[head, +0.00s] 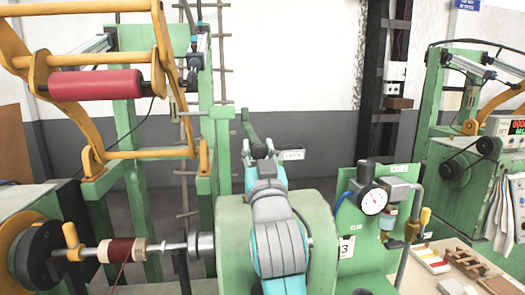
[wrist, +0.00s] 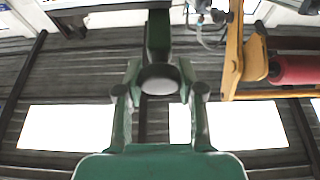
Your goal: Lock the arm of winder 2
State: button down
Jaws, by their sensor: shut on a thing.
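A winder with a green frame fills the left and middle of the head view. Its yellow arm (head: 95,58) is raised and carries a red roller (head: 97,85). A green lever (head: 250,131) stands behind my gripper (head: 259,150), which reaches away from me over a green housing. In the wrist view the fingers of my gripper (wrist: 160,95) stand either side of the dark rounded end (wrist: 160,78) of a green bar (wrist: 158,38) and are shut on it. The finger contact is small and partly hidden in the head view.
A wound dark red coil (head: 120,250) sits on a horizontal shaft at the lower left. A pressure gauge (head: 373,201) stands right of my arm, above a plate marked 3 (head: 346,247). Another green machine (head: 455,150) stands at the right. A tray of small parts (head: 462,262) lies at the lower right.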

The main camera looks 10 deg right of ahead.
jog(key=c, duration=0.7)
grip_release()
jog(key=shift+a, duration=0.35)
jog(key=shift+d, duration=0.1)
jog(key=v, duration=1.2)
jog(key=shift+f, duration=0.1)
jog(key=s+d+f+n+g+y, duration=0.15)
jog(key=s+f, duration=0.25)
jog(key=f, duration=0.7)
jog(key=s+d+f+g, duration=0.15)
jog(key=s+f, duration=0.35)
jog(key=f, duration=0.5)
jog(key=s+d+f+n+g, duration=0.1)
jog(key=s+d+f, duration=0.25)
jog(key=f, duration=0.75)
jog(key=s+d+f+g, duration=0.1)
jog(key=s+f, duration=0.2)
jog(key=s, duration=0.7)
jog(key=s+d+f+m+g+h, duration=0.1)
jog(key=s+f, duration=0.3)
jog(key=s, duration=0.6)
jog(key=s+d+f+m+g, duration=0.1)
jog(key=s+d+f, duration=0.1)
jog(key=s, duration=0.8)
jog(key=shift+s+f+m+g+h, duration=0.2)
jog(key=shift+f+m+g+h, duration=0.1)
jog(key=shift+f, duration=0.6)
